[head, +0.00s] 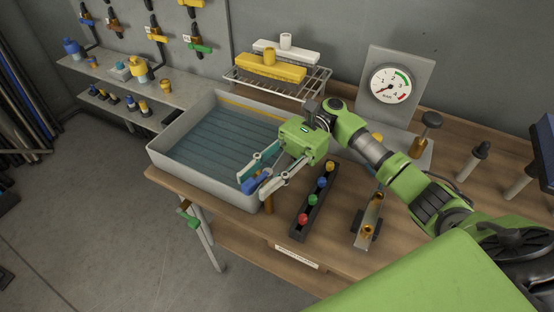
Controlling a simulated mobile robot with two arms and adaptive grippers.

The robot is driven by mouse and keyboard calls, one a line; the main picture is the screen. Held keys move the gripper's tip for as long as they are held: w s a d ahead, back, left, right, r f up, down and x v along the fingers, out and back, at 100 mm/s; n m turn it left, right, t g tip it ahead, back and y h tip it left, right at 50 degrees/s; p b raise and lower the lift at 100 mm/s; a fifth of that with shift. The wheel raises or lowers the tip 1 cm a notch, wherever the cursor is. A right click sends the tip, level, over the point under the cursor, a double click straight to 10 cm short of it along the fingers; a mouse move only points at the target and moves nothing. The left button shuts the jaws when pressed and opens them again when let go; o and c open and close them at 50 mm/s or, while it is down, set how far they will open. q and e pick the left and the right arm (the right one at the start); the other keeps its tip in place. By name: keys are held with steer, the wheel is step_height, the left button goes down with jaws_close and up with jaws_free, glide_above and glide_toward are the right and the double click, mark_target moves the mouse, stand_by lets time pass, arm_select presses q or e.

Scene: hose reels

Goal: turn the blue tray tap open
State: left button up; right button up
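The blue tray tap (254,186) is at the front right corner of the grey tray (205,178), which holds water. Its blue handle shows between the fingers of my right gripper (255,184). The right gripper reaches in from the right over the tray's corner. Its two fingers are spread apart, one on each side of the handle. Whether they touch the handle cannot be told. The fingers partly hide the tap. My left gripper is not in view.
A dark strip with several coloured knobs (312,201) lies just right of the tap. A brass fitting (369,229) stands farther right. A pressure gauge (391,85) and a wire rack (277,84) with yellow and white blocks are behind.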

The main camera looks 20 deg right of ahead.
steer(key=v, duration=0.9)
steer(key=shift+d, duration=0.4)
steer(key=shift+w, duration=0.15)
